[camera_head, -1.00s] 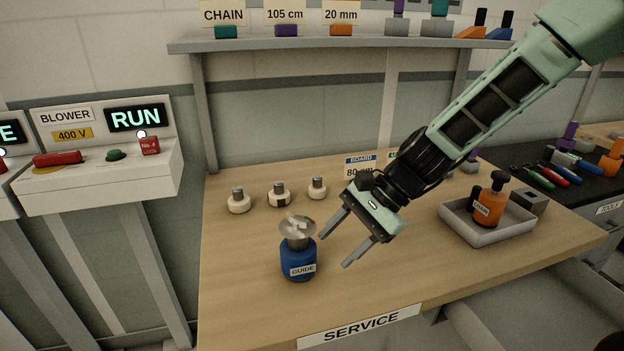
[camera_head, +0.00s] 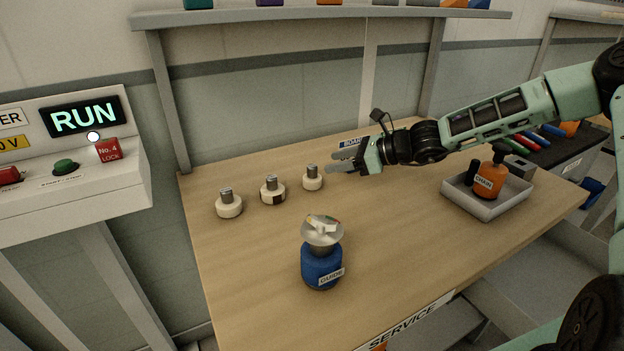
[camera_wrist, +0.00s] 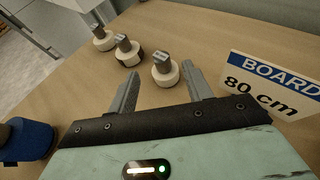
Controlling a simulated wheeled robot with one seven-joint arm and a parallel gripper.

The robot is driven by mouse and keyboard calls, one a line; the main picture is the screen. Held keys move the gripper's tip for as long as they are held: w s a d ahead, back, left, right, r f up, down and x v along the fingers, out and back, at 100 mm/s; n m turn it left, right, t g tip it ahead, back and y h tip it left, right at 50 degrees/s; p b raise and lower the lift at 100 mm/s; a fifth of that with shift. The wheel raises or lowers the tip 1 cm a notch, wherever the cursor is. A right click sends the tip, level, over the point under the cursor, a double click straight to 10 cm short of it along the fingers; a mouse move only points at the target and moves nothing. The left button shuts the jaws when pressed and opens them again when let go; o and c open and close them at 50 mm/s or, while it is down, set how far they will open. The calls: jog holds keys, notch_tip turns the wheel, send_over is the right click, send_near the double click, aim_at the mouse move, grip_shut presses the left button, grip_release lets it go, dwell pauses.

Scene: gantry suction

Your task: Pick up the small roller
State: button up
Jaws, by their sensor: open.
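Three cream rollers with grey metal pins stand upright in a row on the wooden bench: a left one (camera_head: 229,207), a middle one with a dark patch (camera_head: 272,192) and a right one (camera_head: 313,181). The right one looks slightly smaller, but it is also farther back. My gripper (camera_head: 336,162) is open and empty, just right of and above the right roller. In the wrist view, that roller (camera_wrist: 165,77) shows just beyond the gap between my fingertips (camera_wrist: 160,72), apart from them. The middle roller (camera_wrist: 128,55) and left roller (camera_wrist: 103,41) are farther off.
A blue GUIDE bottle (camera_head: 322,268) with a dish-like top stands in front of the rollers. A BOARD 80 cm sign (camera_wrist: 267,87) is close beside my gripper. A grey tray (camera_head: 480,206) holds an orange CHAIN bottle (camera_head: 490,181).

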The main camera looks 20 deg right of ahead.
aim_at(313, 166)
jog(key=x, duration=0.9)
jog(key=shift+w+a+f+p, duration=0.1)
jog(key=shift+w+f+p, duration=0.05)
jog(key=shift+p, duration=0.2)
grip_shut()
